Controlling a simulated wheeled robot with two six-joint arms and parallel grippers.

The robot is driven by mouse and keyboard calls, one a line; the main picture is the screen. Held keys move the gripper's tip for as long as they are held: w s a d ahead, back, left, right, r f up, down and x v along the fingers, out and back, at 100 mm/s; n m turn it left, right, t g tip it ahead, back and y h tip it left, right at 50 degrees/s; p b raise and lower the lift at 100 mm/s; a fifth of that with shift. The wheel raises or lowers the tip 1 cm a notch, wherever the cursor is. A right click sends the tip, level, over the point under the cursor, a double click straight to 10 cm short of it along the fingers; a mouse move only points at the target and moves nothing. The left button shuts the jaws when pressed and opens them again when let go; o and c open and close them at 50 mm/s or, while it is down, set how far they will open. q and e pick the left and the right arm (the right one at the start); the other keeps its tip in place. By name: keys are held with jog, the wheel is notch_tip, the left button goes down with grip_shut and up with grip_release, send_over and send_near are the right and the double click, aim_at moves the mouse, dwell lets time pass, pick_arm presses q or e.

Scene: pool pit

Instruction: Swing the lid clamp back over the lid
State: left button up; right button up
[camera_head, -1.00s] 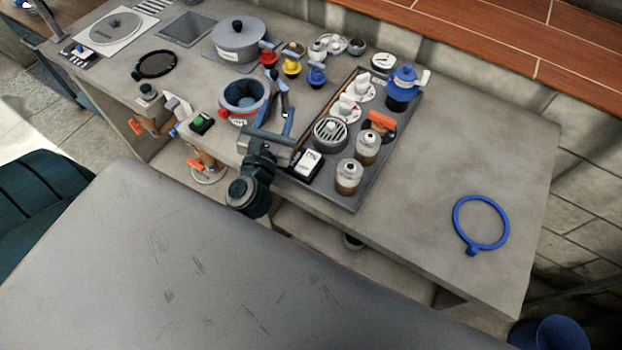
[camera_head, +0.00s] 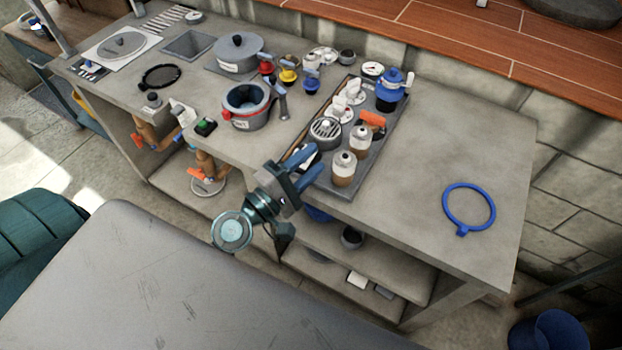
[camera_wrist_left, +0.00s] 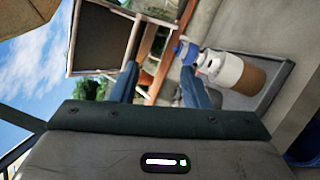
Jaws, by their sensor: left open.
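A grey pot with a red band (camera_head: 246,106) stands on the bench, its top open and its inside blue-grey. A dark upright handle (camera_head: 282,103) stands at its right side; I cannot tell for sure whether this is the lid clamp. A lidded grey pot (camera_head: 238,57) stands farther back. My right gripper is not in view.
A grey tray (camera_head: 375,180) holds bottles, valves and a blue-topped container (camera_head: 391,90), close to my left gripper. A blue ring (camera_head: 468,209) lies on the clear right part of the bench. Small red, yellow and blue-handled valves (camera_head: 288,72) stand behind the pot.

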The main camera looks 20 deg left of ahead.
pick_arm(q)
jog(key=shift+s+d+f+m+g+h, duration=0.4)
jog(key=shift+s+d+f+m, duration=0.2)
jog(key=shift+m, duration=0.5)
